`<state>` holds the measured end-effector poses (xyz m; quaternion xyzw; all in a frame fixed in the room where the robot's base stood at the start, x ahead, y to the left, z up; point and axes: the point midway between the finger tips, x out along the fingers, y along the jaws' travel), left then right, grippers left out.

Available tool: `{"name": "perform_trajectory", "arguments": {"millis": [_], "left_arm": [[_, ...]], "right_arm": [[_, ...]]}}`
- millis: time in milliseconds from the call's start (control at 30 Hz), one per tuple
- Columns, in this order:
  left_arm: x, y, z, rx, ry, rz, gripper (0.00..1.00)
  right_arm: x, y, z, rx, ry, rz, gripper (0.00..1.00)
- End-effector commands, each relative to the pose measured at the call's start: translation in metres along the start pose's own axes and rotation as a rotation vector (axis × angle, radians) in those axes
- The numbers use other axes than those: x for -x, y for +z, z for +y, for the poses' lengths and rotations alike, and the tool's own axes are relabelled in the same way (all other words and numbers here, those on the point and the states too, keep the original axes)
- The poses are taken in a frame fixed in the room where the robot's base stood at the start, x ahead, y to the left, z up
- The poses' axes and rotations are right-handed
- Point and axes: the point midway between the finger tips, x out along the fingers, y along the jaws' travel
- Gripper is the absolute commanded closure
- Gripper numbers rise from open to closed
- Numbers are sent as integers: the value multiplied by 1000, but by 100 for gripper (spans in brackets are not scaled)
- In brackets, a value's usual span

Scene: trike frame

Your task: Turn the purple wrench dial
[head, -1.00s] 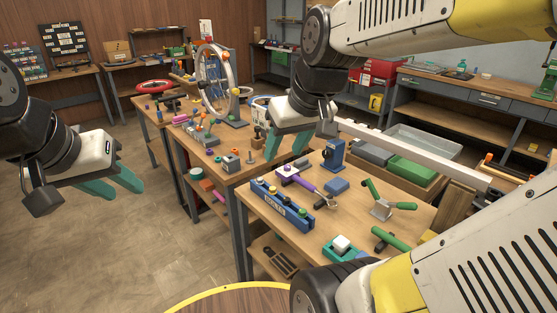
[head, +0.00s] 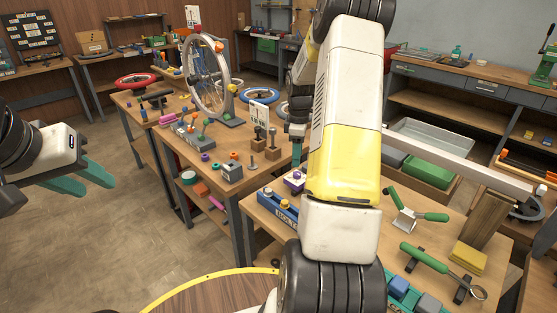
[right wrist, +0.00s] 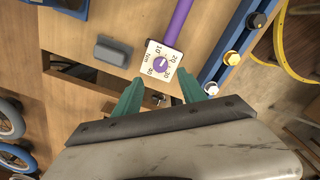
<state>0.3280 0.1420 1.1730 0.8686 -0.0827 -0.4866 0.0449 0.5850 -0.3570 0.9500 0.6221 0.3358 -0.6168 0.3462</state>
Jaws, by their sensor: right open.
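The purple wrench's white dial box (head: 294,181) shows just left of my right arm in the head view; the rest of the wrench is hidden behind that arm. In the right wrist view the dial (right wrist: 162,64) has a purple knob and a numbered white face, with the purple shaft (right wrist: 178,22) running away from it. My right gripper (right wrist: 160,77) is open, its teal fingers on either side of the dial's near edge; I cannot tell whether they touch it. My left gripper (head: 99,188) is open and empty over the floor at the left.
A blue bolt rack (head: 278,205) stands beside the wrench. A grey-blue block (right wrist: 117,51) lies near the dial. Green-handled tools (head: 425,258) lie on the bench's right side. A spoked wheel (head: 207,75) stands on the bench behind.

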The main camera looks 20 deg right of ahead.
Motion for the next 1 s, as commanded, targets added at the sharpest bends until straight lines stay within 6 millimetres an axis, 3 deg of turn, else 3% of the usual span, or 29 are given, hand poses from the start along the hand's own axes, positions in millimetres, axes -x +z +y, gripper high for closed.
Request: {"name": "perform_trajectory", "arguments": {"millis": [200,400,767,1000], "left_arm": [[0,0,0,0,0,0,64],[0,0,0,0,0,0,64],[0,0,0,0,0,0,64],[0,0,0,0,0,0,64]], "right_arm": [[-37,0,-2,-1,-4,0,51],[-60,0,-1,-2,-2,0,51],[-67,0,-1,-3,0,0,51],[-67,0,-1,-3,0,0,97]]}}
